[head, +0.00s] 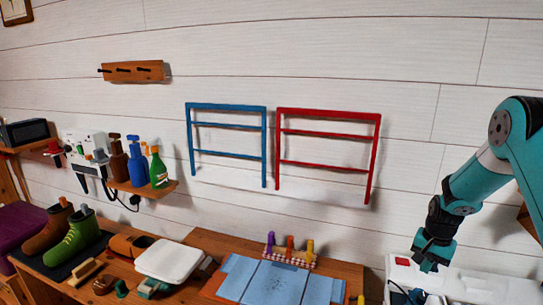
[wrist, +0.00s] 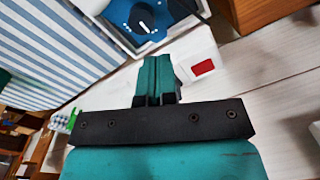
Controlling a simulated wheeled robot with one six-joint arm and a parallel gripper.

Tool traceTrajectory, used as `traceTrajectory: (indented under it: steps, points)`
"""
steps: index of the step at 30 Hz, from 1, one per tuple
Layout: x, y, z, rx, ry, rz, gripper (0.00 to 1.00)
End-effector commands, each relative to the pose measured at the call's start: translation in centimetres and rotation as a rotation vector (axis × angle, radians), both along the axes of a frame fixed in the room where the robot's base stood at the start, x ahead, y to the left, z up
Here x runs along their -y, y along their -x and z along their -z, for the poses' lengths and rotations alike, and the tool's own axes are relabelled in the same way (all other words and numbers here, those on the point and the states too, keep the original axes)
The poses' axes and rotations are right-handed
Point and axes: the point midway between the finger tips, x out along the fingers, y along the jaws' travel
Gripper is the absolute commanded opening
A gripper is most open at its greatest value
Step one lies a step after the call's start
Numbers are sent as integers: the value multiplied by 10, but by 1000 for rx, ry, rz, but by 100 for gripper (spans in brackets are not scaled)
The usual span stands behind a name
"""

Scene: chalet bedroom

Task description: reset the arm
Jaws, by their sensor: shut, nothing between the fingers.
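My arm (head: 475,183) reaches in from the right edge of the head view. My gripper (head: 430,262) points down at the lower right, above or in front of a white box-like thing (head: 470,284); I cannot tell whether they touch. In the wrist view my gripper (wrist: 158,75) has its teal fingers together with nothing between them.
Boots (head: 70,238) stand left. Blue (head: 228,107) and red (head: 330,113) racks hang on the wall. Spray bottles (head: 158,168) stand on a shelf.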

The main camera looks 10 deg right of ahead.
Motion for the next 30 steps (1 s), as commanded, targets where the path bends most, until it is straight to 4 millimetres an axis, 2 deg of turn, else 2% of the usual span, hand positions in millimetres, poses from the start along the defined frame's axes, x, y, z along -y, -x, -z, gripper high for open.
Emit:
traceTrajectory:
  steps: [8, 11, 14, 17, 18, 20, 22, 25, 27, 30]
  points:
    - [-63, -2, -47, 43, -35, -192, 0]
    - [-96, 4, -69, 63, -53, -291, 0]
    - [-137, 17, -95, 90, -76, -421, 0]
    - [-189, 46, -124, 121, -108, -596, 0]
    - [-211, 62, -136, 137, -122, -677, 0]
    - [-242, 91, -151, 159, -144, -802, 0]
    - [-273, 128, -165, 185, -169, -947, 0]
    - [-305, 183, -177, 216, -201, -1137, 0]
    - [-319, 218, -180, 234, -221, -1250, 0]
    - [-331, 255, -181, 254, -241, -1369, 0]
